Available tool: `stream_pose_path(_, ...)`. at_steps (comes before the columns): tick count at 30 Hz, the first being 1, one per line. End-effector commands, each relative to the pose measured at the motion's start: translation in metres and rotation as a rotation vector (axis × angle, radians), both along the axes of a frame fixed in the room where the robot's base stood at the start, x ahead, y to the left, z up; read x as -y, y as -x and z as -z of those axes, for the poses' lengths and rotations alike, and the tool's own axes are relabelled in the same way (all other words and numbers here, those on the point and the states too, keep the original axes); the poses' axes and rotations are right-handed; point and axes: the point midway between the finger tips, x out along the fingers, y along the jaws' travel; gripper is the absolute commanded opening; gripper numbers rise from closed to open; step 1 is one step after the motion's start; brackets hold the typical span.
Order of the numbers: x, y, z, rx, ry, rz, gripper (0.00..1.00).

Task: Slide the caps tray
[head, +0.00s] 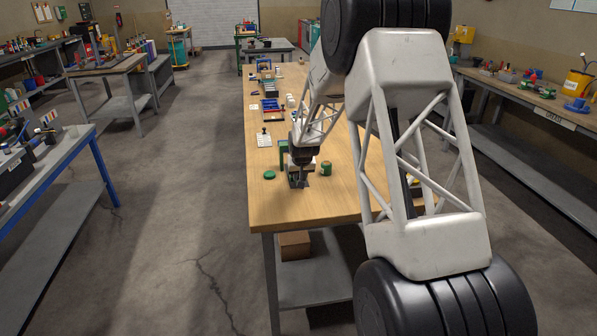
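My gripper (299,182) points down just above or at the wooden table (285,213), near its front end. Its fingers are too small and dark to tell whether they are open or shut. A green bracket-like thing (283,154) stands right behind it. A small green drum (326,168) stands upright to its right. A flat green disc (269,175), perhaps a lid, lies to its left. A small pale tray or plate (263,140) with a dark upright piece lies farther back. I cannot tell for certain which thing is the caps tray.
A dark tray with small parts (271,113) and other small items stand farther back along the table. My arm covers much of the table's right side. The table's front left corner is bare. A cardboard box (294,245) sits on the shelf below.

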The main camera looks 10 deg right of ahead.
Motion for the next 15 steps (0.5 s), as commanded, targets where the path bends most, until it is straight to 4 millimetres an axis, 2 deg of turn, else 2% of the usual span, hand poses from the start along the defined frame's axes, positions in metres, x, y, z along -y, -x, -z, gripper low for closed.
stream_pose_path(9,0.000,0.032,-0.001,0.001,0.000,0.000,0.00)
stream_pose_path(15,0.000,0.040,-0.001,0.000,0.000,0.000,0.00)
